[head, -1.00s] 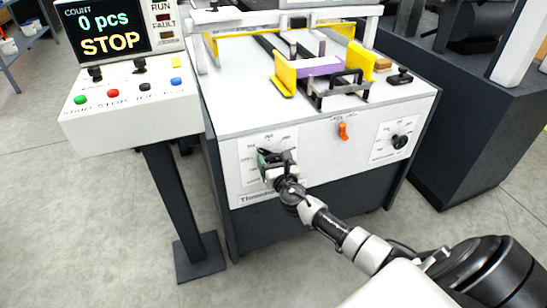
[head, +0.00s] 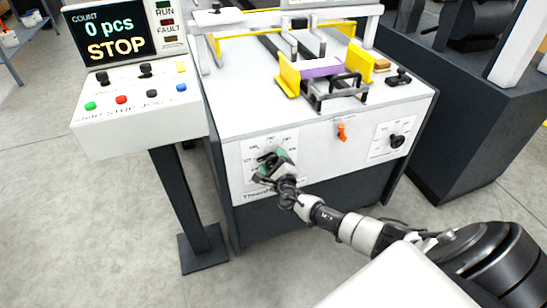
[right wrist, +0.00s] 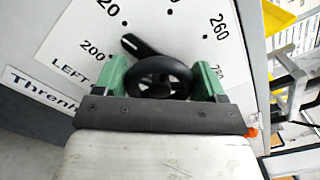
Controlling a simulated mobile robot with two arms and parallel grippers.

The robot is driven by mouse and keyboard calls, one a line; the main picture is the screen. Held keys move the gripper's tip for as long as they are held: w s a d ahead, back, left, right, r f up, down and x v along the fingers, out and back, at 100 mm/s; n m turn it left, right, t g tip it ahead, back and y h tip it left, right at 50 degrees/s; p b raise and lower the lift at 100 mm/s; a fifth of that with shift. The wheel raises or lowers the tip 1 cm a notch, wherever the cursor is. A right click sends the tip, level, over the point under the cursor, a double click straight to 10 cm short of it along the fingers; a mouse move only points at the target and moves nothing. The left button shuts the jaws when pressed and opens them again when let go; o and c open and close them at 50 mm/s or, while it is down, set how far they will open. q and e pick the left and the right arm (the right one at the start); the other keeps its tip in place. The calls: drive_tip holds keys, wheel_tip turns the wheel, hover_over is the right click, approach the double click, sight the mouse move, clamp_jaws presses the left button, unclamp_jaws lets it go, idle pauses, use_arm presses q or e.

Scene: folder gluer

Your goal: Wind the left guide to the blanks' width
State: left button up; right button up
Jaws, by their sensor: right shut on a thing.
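The left-guide knob (right wrist: 163,76) is a round black dial with a pointer, on a white scale plate whose printed label begins "LEFT". The pointer (right wrist: 143,47) lies between the 200 mark and the number above it. My right gripper (head: 272,164) is shut on the knob, with green fingers on either side of it in the right wrist view (right wrist: 164,80). On the machine top, the yellow left guide (head: 288,75) stands beside a purple blank (head: 320,67), with the other yellow guide (head: 361,60) on its right. My left gripper is not in view.
A second dial (head: 397,141) and an orange lever (head: 342,132) are on the machine's front. The control console (head: 140,118) stands at the left, its display reading 0 pcs and STOP. A dark machine (head: 465,130) stands at the right. Open floor lies in front.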

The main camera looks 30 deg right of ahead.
drive_tip(key=n+p, duration=0.1)
drive_tip(key=n, duration=0.2)
drive_tip(key=shift+n+p, duration=0.3)
drive_tip(key=shift+p, duration=0.05)
drive_tip(key=shift+f+n+p, duration=0.15)
drive_tip(key=shift+n+p, duration=0.5)
drive_tip(key=shift+n, duration=0.95)
drive_tip(key=o, duration=0.9)
drive_tip(key=p+v, duration=0.2)
drive_tip(key=v, duration=0.8)
drive_tip(key=shift+s+a, duration=0.2)
drive_tip(key=shift+s, duration=0.15)
